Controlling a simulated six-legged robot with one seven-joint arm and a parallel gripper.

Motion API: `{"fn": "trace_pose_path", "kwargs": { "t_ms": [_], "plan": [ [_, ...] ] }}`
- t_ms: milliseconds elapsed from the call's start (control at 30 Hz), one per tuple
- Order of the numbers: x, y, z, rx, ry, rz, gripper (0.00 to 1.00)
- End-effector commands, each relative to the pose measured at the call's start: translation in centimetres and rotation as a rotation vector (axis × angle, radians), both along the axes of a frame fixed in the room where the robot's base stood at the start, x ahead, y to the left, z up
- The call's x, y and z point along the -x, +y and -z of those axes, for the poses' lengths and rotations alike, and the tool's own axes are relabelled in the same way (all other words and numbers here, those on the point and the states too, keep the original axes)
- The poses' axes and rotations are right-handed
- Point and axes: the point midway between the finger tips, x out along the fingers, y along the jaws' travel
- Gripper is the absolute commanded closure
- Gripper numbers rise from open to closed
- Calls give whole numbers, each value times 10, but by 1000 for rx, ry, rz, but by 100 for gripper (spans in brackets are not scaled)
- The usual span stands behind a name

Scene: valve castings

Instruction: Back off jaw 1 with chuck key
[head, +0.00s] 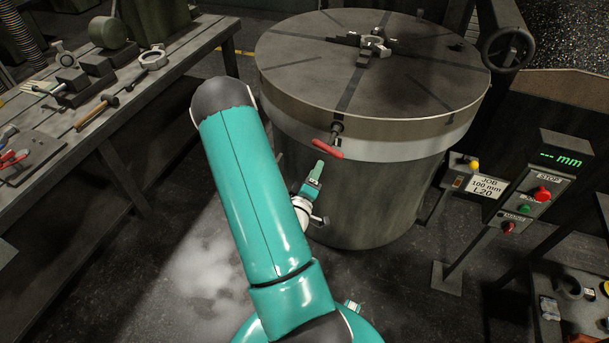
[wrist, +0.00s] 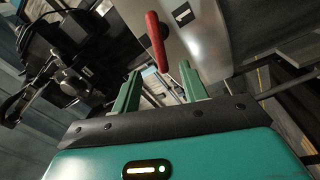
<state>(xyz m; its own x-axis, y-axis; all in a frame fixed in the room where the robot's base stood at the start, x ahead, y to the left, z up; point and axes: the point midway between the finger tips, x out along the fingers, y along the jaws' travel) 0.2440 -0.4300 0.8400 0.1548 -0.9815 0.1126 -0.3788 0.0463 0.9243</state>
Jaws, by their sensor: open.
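The chuck key's red handle (head: 328,149) sticks out of the side of the big round chuck (head: 430,88), its dark shank at the rim. In the wrist view the red handle (wrist: 156,42) stands beyond my fingertips, near a plate (wrist: 182,14) marked 1. My gripper (head: 318,190) is open and empty, just below the handle and apart from it. In the wrist view my gripper's green fingers (wrist: 160,72) point at the handle, which lies roughly between their lines. Metal jaws (head: 376,46) and a ring-shaped casting stand at the chuck's centre; a slot runs from there toward the key.
A control post (head: 530,195) with buttons and a "--- mm" display stands right of the chuck. A handwheel (head: 509,47) is behind it. The floor left of the chuck is clear.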

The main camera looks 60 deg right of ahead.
Motion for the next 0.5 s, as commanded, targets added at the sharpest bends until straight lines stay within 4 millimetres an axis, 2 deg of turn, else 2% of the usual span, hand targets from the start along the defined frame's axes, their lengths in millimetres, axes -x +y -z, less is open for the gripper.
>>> {"fn": "trace_pose_path", "kwargs": {
  "t_ms": [267, 500],
  "plan": [
    [5, -24, -3, 4, -2, 14, 56],
    [-1, -49, -6, 2, -3, 12, 56]
  ]
}}
